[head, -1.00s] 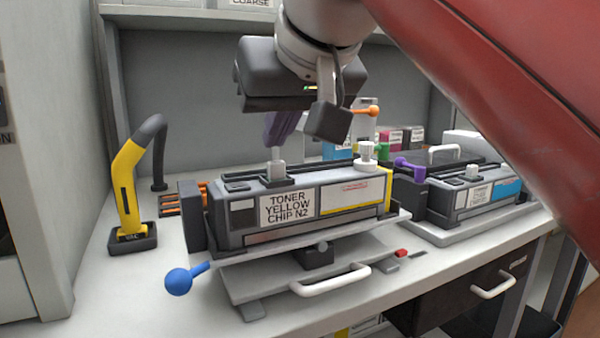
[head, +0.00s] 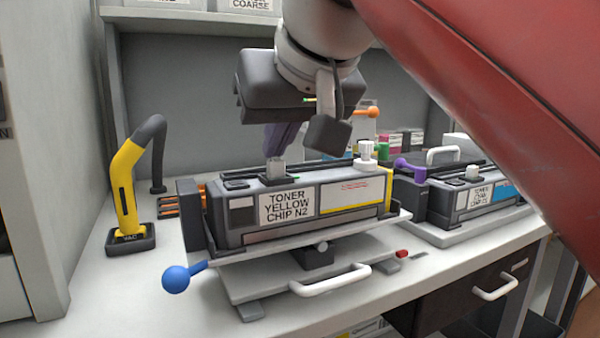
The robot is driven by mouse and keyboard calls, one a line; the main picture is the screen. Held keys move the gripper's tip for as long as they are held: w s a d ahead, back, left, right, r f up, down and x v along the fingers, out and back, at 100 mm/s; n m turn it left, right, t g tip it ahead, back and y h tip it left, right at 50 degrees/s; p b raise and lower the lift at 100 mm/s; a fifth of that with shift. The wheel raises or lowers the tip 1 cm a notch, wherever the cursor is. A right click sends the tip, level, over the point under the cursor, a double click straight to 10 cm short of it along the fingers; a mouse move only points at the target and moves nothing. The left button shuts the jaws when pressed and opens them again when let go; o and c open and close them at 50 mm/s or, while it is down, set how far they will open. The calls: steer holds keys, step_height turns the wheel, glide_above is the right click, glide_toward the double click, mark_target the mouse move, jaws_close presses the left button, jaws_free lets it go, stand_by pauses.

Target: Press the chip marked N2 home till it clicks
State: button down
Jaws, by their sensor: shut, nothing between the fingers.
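The toner yellow cartridge (head: 230,231), labelled CHIP N2, lies on a light stand on the bench. Its chip (head: 276,169) is a small light-grey block standing upright in a dark socket near the left end of the cartridge top. My gripper (head: 272,152) comes down from above with its purple-grey fingers shut and empty. The fingertips are at the chip's top and appear to touch it. The exact contact and the chip's seating depth are too small to tell.
A second cartridge (head: 448,207) lies on the right. A blue knob (head: 176,279) sticks out at front left. A yellow vacuum arm (head: 126,190) stands at left.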

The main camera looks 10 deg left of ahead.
steer(key=shift+r, duration=0.1)
step_height(320, 180, up, 5)
steer(key=p, duration=0.5)
steer(key=shift+r+p, duration=0.4)
steer(key=shift+r, duration=0.55)
